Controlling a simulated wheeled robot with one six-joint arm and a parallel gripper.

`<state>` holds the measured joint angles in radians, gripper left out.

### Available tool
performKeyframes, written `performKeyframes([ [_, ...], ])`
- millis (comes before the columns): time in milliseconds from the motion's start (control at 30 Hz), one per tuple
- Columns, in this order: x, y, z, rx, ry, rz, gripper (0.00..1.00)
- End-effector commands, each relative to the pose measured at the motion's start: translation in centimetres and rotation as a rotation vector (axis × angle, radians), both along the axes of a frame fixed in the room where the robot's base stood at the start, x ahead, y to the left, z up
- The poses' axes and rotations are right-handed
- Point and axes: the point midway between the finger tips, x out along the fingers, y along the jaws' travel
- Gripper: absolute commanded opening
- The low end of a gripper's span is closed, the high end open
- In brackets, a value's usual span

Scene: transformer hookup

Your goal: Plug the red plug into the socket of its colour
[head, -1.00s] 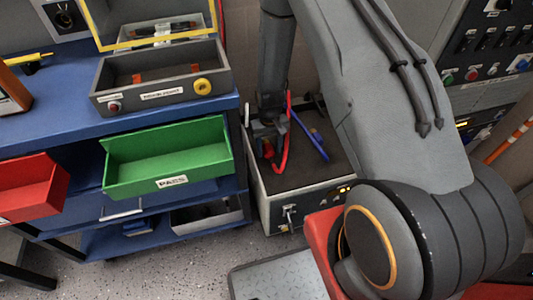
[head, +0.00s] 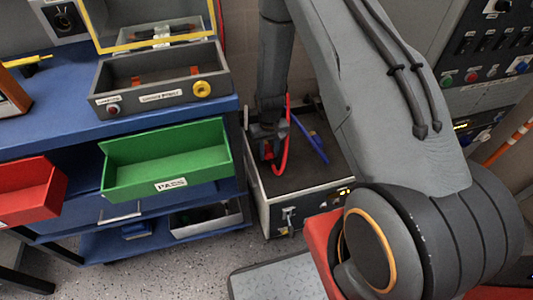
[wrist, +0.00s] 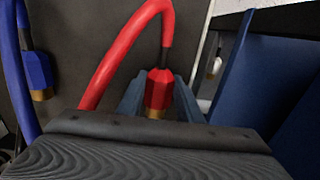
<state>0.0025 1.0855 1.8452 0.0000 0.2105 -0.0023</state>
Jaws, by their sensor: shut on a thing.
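The red plug (wrist: 158,88) is a red hexagonal body with a brass tip, held between the two jaws of my gripper (wrist: 160,105) in the wrist view. Its red cable (wrist: 118,50) arches up and over to the left. In the head view my gripper (head: 268,135) is low over the dark top of a box-shaped unit (head: 318,178), with the red cable (head: 284,150) looping beside it. The lower part of the plug is partly hidden by my gripper's body in the wrist view. I cannot make out a red socket in either view.
A blue plug (wrist: 39,72) with a blue cable is left of my gripper in the wrist view. The blue cable (head: 312,142) lies over the unit's top. A blue workbench (head: 60,138) with a green bin (head: 170,160) and a red bin (head: 30,190) stands left.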

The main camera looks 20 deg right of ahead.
Motion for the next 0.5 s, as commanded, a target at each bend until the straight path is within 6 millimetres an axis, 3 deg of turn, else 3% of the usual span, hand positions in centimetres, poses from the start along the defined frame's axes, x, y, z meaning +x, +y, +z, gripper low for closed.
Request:
performKeyframes([
  [500,0.0,0.0,4.0,0.000,-0.001,0.000,0.13],
])
